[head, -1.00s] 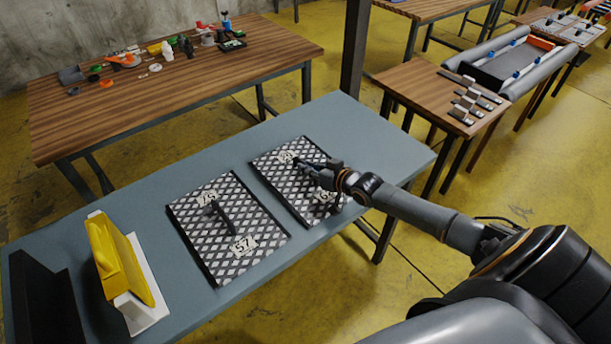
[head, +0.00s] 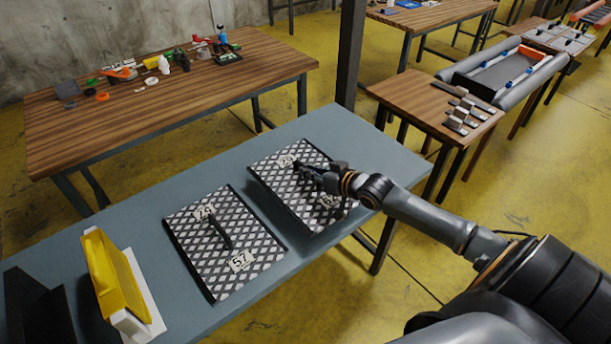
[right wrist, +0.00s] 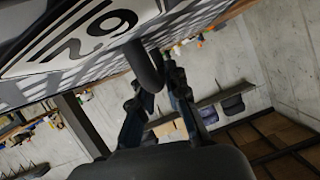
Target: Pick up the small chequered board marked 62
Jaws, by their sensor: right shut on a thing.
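The right-hand chequered board (head: 276,178) is black and white, with a raised dark handle and two white number labels. Its near label is partly hidden by my right gripper (head: 306,171). The right wrist view shows the board's label (right wrist: 84,38), which reads 62 upside down. In that view my right gripper (right wrist: 160,88) is shut on the dark handle (right wrist: 146,66). The board appears raised slightly above the blue-grey table (head: 330,128); the gap beneath is hard to see. My left gripper is not in view.
Another chequered board (head: 190,235), with a label 57, lies close on the left. A yellow block on a white base (head: 112,275) and a dark angled piece (head: 42,310) stand farther left. A wooden table (head: 170,100) with small parts is behind.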

